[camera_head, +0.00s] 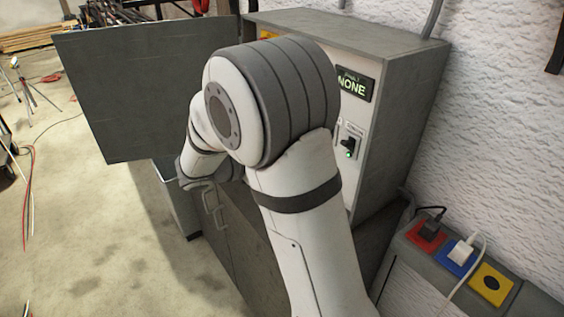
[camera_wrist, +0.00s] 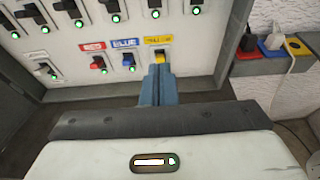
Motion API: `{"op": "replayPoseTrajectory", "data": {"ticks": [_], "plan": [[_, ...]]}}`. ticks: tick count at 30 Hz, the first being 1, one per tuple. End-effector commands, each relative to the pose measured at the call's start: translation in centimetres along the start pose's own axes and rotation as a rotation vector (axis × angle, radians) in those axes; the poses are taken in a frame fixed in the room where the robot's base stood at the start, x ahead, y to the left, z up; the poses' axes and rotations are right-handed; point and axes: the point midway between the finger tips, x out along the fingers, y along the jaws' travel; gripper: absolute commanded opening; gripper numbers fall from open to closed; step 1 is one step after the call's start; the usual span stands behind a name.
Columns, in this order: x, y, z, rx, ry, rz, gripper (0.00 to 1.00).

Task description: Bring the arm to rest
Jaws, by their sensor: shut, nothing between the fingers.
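My gripper (camera_wrist: 158,72) shows in the wrist view as two blue-grey fingers, shut together with nothing between them. Its tips are right at a yellow switch (camera_wrist: 160,56) under a yellow label; I cannot tell whether they touch it. In the head view my arm is raised and bent in front of a grey cabinet (camera_head: 405,110), and the gripper is hidden behind it.
Red (camera_wrist: 98,62) and blue (camera_wrist: 129,60) switches sit left of the yellow one, with green lights. The cabinet door (camera_head: 150,90) stands open at left. A display (camera_head: 352,84) reads NONE. At right, a red socket (camera_head: 422,240) and a blue socket (camera_head: 449,261) hold plugs; a yellow socket (camera_head: 492,284) is empty.

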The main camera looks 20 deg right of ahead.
Motion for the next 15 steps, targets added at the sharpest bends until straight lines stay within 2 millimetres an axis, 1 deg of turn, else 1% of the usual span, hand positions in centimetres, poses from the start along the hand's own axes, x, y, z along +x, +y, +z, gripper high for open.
{"op": "replayPoseTrajectory", "data": {"ticks": [12, 15], "plan": [[0.08, -0.05, 0.07, 0.001, 0.000, -0.003, 0.00], [0.24, -0.63, -0.01, 0.026, 0.019, -0.015, 0.00]]}}
